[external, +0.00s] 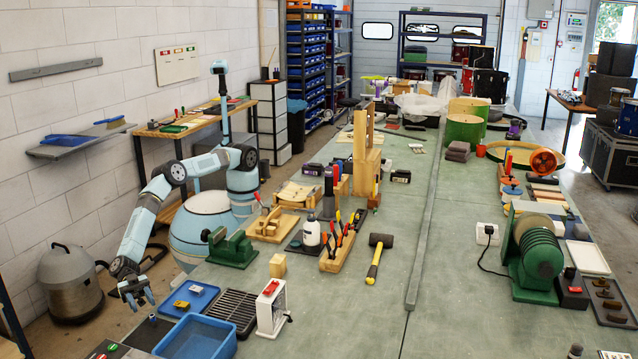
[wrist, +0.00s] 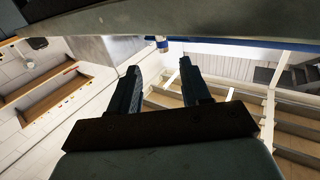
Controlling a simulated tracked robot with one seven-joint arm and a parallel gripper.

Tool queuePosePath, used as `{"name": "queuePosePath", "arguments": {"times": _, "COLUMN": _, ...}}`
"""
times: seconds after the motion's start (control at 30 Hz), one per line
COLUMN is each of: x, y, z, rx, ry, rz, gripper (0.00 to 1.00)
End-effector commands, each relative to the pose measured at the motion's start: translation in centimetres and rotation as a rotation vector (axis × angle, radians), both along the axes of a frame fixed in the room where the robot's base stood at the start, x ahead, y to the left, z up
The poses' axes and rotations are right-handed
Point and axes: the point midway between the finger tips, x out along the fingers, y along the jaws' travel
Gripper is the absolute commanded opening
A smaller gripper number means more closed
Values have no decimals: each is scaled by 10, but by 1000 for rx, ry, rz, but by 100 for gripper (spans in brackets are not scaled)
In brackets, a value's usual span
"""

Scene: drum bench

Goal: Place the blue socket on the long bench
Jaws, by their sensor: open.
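The long bench (external: 345,325) is the wide green-grey surface from the front into the back. My gripper (external: 137,297) hangs beside its left edge at the front, pointing down. In the wrist view my gripper (wrist: 159,67) has its two dark fingers apart, with nothing between them. A small cylinder with a blue end (wrist: 162,44) shows just past the fingertips in the wrist view; I cannot tell whether it is the blue socket. I cannot pick out the blue socket for sure in the external view.
A blue tray (external: 207,296) with small items, an open blue bin (external: 228,349) and a black slotted rack (external: 236,306) stand near the gripper. A grey vacuum (external: 68,285) stands on the floor. The front middle of the bench is clear.

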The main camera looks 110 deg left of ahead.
Motion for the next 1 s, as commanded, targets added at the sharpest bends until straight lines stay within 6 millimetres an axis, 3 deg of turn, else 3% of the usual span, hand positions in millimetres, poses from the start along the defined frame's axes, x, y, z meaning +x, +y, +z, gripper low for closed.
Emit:
{"name": "queuePosePath", "arguments": {"times": 0.27, "x": 13, "y": -7, "z": 0, "rx": 0, "ry": 1, "rz": 1, "gripper": 47}}
{"name": "queuePosePath", "arguments": {"times": 0.47, "x": 38, "y": -18, "z": 0, "rx": -2, "ry": 1, "rz": 2, "gripper": 47}}
{"name": "queuePosePath", "arguments": {"times": 0.67, "x": 50, "y": -27, "z": 0, "rx": -1, "ry": 2, "rz": 1, "gripper": 47}}
{"name": "queuePosePath", "arguments": {"times": 1.0, "x": 54, "y": -30, "z": 1, "rx": 1, "ry": 1, "rz": 0, "gripper": 47}}
